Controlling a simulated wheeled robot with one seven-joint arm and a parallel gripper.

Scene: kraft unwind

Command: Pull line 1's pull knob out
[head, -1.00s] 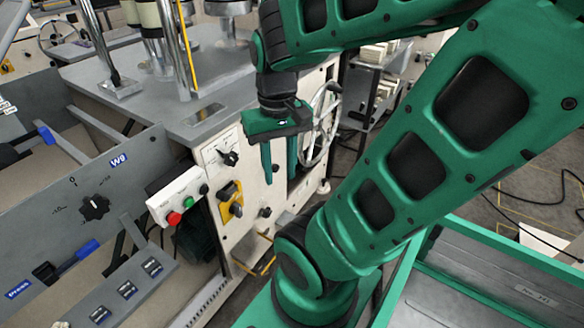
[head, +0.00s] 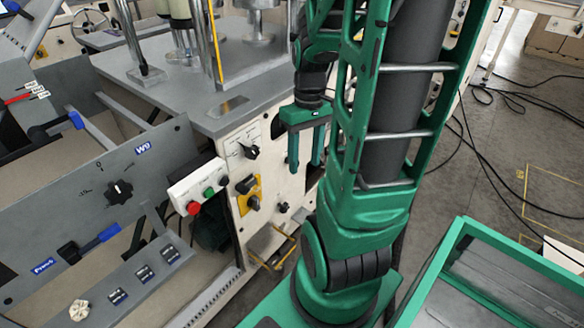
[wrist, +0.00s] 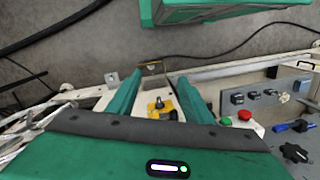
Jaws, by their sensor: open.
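My gripper (head: 305,168) is open and empty, its two green fingers pointing down in front of the cream machine front. Low on that front is a small black knob (head: 284,207), below and left of the fingertips. I cannot read a label that marks it as line 1's pull knob. A black rotary knob (head: 249,151) and a yellow-plated switch (head: 253,203) are to its left. In the wrist view my gripper (wrist: 158,82) has its fingers apart, with the yellow switch plate (wrist: 160,106) showing between them. No knob is held.
A button box (head: 197,187) with red and green buttons juts out left of the machine front. A grey panel (head: 60,215) with a dial stands farther left. A green-rimmed bin (head: 455,232) is at the lower right. Cables lie on the open floor at right.

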